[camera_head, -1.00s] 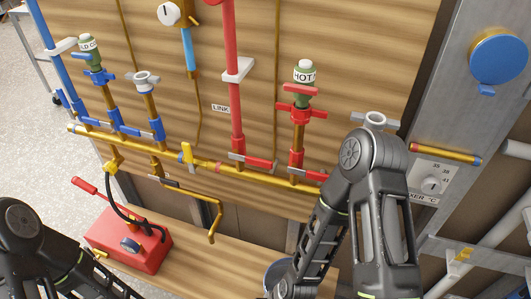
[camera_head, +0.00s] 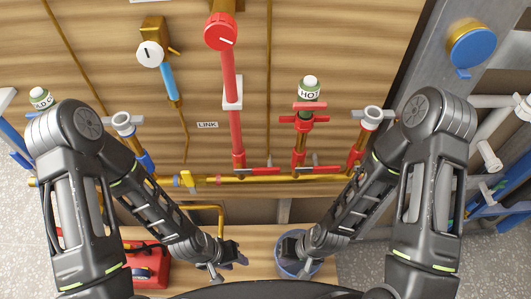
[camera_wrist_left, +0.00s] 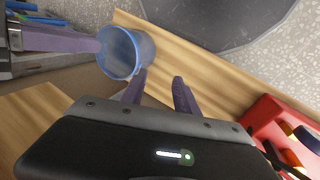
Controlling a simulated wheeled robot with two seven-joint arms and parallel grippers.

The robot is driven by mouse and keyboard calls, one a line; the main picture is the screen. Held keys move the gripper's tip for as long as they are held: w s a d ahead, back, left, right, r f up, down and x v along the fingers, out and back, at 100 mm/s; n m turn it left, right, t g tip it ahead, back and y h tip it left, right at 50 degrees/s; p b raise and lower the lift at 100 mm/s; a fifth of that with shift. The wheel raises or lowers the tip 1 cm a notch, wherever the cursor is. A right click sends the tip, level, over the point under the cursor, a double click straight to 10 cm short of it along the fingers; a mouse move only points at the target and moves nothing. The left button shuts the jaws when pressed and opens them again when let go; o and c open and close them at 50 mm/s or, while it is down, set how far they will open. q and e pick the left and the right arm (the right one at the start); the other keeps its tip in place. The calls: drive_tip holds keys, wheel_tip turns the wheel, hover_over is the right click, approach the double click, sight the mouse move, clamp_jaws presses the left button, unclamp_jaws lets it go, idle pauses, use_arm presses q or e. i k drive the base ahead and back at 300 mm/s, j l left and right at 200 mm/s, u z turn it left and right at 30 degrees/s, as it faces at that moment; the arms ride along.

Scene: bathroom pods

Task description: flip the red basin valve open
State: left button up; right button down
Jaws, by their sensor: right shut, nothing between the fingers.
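Two red lever handles lie on the low pipes in the head view. One red lever (camera_head: 258,171) is at the foot of the tall red pipe, and another red lever (camera_head: 316,170) is right of the HOT riser. A red tee handle (camera_head: 304,119) sits under the HOT cap. I cannot tell which is the basin valve. My left gripper (camera_head: 234,263) is open and empty, low in front of the panel; its parted fingers show in the left wrist view (camera_wrist_left: 158,80). My right gripper (camera_head: 286,268) is shut and empty, near the bucket. Neither touches a valve.
A blue-grey bucket (camera_head: 296,272) stands low in front, beside my right gripper. A red box (camera_head: 147,268) stands at lower left, partly behind my left arm. A yellow pipe (camera_head: 270,181) runs across the panel. A metal post (camera_head: 445,75) stands at right.

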sight(277, 170)
drive_tip(key=k+l+z, duration=0.35)
drive_tip(key=k+l, duration=0.15)
drive_tip(key=k+l+z, duration=0.35)
drive_tip(key=k+l, duration=0.15)
drive_tip(key=i+l, duration=0.1)
drive_tip(key=i, duration=0.4)
